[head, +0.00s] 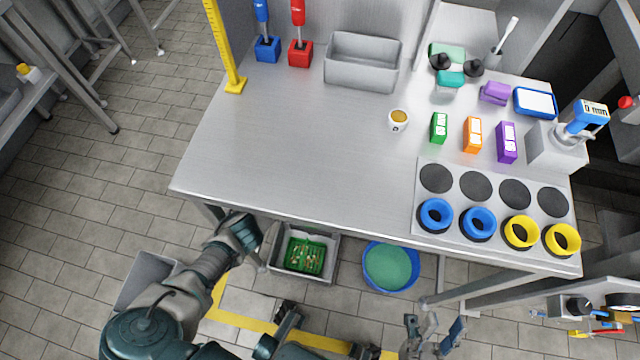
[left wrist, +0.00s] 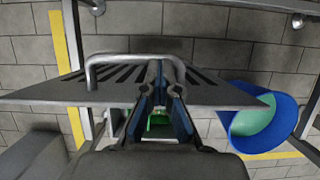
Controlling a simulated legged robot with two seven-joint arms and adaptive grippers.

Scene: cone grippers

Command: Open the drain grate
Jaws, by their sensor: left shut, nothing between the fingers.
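The drain grate (left wrist: 60,92), a dark slotted metal plate with a bar handle (left wrist: 120,58), shows in the left wrist view. It looks raised off the drain box (head: 272,262), whose open top shows a green basket (head: 305,256) in the head view. My left gripper (left wrist: 165,78) is shut and empty, its fingers right by the handle's right end; whether they touch it I cannot tell. In the head view, its fingertips are hidden by the table edge. My right gripper (head: 432,335) is open and empty at the bottom, well right of the drain.
A steel table (head: 300,150) overhangs the drain. A blue bucket (head: 417,265) with green inside stands right of the drain, and a grey bin (head: 148,275) stands left. Yellow tape (head: 250,324) marks the tiled floor. Table legs and a rail flank the space.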

